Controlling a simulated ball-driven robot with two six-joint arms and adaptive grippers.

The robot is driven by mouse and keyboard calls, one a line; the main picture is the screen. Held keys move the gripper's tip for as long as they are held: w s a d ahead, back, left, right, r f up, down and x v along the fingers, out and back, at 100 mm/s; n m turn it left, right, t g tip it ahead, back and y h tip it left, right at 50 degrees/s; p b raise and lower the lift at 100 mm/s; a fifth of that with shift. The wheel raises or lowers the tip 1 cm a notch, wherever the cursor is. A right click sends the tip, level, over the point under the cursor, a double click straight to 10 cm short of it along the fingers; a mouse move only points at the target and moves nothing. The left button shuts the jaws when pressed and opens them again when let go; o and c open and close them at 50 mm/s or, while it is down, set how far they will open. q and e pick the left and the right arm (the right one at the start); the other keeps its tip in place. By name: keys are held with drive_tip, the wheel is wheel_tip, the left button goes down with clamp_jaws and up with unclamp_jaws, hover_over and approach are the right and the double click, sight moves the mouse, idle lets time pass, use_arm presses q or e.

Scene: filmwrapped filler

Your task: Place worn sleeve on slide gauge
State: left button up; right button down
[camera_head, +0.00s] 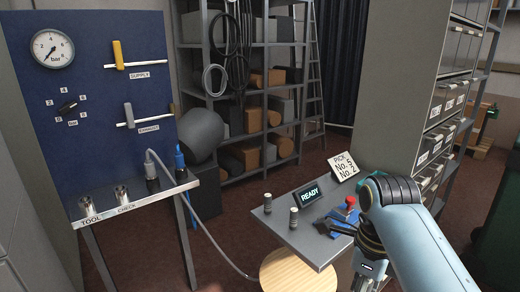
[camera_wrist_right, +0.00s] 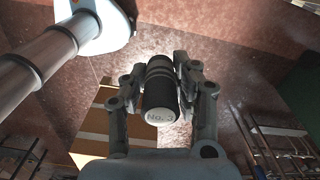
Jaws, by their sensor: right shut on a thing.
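I cannot tell whether this cylinder is the worn sleeve. In the head view the held cylinder is not clearly made out. Two small grey cylinders (camera_head: 294,217) (camera_head: 268,203) stand upright on the table's left part. A blue item (camera_head: 337,222) lies near the gripper; I cannot tell whether it is the slide gauge. My left gripper is not in view.
The grey table (camera_head: 308,245) also bears a READY display (camera_head: 309,196), a "PICK" card (camera_head: 343,166) and a red button (camera_head: 350,201). A round wooden top (camera_head: 290,272) is in front. At left is a blue panel (camera_head: 95,60) above a TOOL CHECK shelf (camera_head: 140,200).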

drive_tip(key=shift+s+d+f+b, duration=0.1)
drive_tip(key=shift+s+f+b, duration=0.25)
drive_tip(key=shift+s+b, duration=0.15)
drive_tip(key=shift+s+f+b, duration=0.1)
drive_tip(key=shift+f+b, duration=0.15)
drive_tip(key=shift+b, duration=0.05)
use_arm(q)
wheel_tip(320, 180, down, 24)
drive_tip(key=b, duration=2.3)
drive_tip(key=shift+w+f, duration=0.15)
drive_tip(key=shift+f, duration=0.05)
use_arm(e)
wheel_tip(320, 180, down, 24)
drive_tip(key=shift+w, duration=0.25)
